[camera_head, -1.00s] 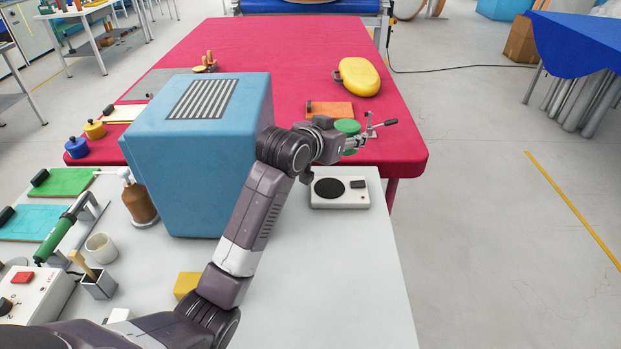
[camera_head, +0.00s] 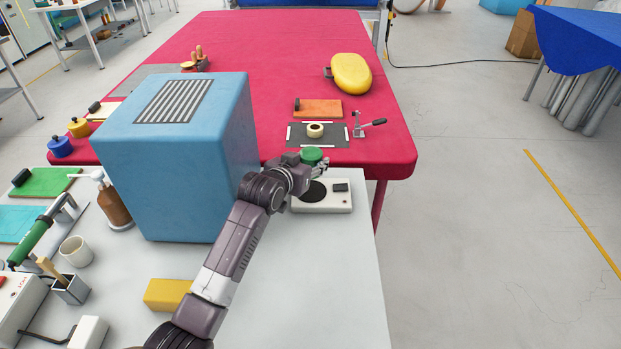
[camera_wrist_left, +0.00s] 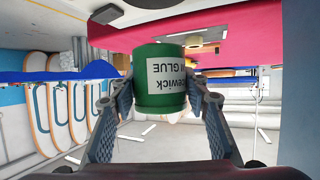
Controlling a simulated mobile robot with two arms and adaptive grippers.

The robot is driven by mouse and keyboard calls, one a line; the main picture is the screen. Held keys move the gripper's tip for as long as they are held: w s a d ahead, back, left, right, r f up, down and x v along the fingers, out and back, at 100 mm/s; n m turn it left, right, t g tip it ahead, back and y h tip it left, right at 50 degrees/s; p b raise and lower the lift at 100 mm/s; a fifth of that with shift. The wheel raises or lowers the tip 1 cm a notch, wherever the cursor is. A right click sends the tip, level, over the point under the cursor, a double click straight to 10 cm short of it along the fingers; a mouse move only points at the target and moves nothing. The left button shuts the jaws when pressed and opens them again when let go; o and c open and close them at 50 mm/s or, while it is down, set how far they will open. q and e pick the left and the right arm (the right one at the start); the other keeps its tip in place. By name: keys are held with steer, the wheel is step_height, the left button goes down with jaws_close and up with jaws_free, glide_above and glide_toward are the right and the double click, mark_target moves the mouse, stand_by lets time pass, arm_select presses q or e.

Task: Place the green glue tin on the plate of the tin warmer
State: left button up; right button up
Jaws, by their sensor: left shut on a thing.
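The green glue tin (camera_head: 311,155) is held in my left gripper (camera_head: 318,164), just above the back part of the tin warmer. In the left wrist view the tin (camera_wrist_left: 160,80) sits between the two fingers (camera_wrist_left: 160,105), with a white label reading GLUE. The tin warmer (camera_head: 330,205) is a white box with a dark round plate (camera_head: 314,192) on its left side and a dark control at its right. My gripper partly covers the warmer's back left. I cannot tell the exact height of the tin above it. My right gripper does not show.
A large blue block (camera_head: 180,170) stands close left of my arm. Behind the warmer, the red table (camera_head: 270,60) carries a dark mat (camera_head: 345,140) with a tape roll (camera_head: 315,130) and a toggle clamp (camera_head: 362,125). The white table's front right (camera_head: 320,290) is clear.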

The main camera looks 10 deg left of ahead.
arm_select(q)
steer(key=shift+f, duration=3.15)
steer(key=shift+f, duration=0.1)
steer(key=o, duration=1.5)
steer(key=shift+f, duration=0.15)
steer(key=shift+o, duration=0.2)
steer(key=shift+s+r, duration=0.15)
steer(key=shift+r, duration=0.05)
steer(key=v, duration=1.1)
steer(key=shift+s, duration=0.35)
steer(key=shift+r, duration=0.1)
